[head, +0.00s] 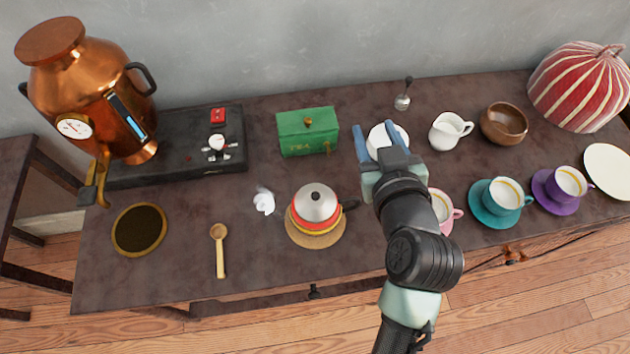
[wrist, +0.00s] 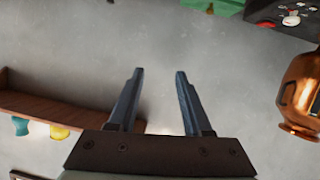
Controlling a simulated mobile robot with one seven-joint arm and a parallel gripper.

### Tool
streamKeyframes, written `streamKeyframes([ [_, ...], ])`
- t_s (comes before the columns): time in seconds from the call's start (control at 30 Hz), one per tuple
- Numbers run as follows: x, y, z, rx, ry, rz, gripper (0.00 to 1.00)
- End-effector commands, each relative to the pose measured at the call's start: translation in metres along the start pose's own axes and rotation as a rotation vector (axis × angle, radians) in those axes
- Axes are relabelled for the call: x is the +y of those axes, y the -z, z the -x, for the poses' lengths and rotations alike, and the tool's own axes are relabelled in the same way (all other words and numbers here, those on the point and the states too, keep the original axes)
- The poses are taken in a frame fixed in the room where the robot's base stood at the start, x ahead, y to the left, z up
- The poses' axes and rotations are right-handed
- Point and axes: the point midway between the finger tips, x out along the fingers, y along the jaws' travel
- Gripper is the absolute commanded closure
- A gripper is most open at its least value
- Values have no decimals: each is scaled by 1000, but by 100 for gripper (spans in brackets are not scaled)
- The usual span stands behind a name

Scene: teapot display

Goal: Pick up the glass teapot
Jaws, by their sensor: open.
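I cannot make out a glass teapot in either view. A metal kettle (head: 316,207) with a silver top and red and yellow bands stands on a round cork mat (head: 296,238) in the middle of the table. My gripper (head: 380,130) is open above the back of the table, to the right of the kettle. A white round thing (head: 380,141) shows between and behind its fingers; the gripper hides part of it. In the wrist view my gripper (wrist: 160,72) is open, with only grey wall between the fingers.
A copper urn (head: 95,95) and a black tray (head: 175,155) stand at the left, a green tea box (head: 308,131) at the back. A white jug (head: 449,131), wooden bowl (head: 504,124), several cups and a striped cosy (head: 578,88) are at the right.

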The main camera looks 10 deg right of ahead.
Motion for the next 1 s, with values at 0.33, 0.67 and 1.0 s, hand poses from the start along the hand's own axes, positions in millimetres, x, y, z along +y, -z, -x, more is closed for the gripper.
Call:
streamKeyframes([
  [0.33, -13, -182, 33, -293, 101, -86, 50],
  [0.67, -20, -199, -18, -296, 104, -85, 50],
  [1.0, -22, -206, -44, -295, 102, -84, 50],
])
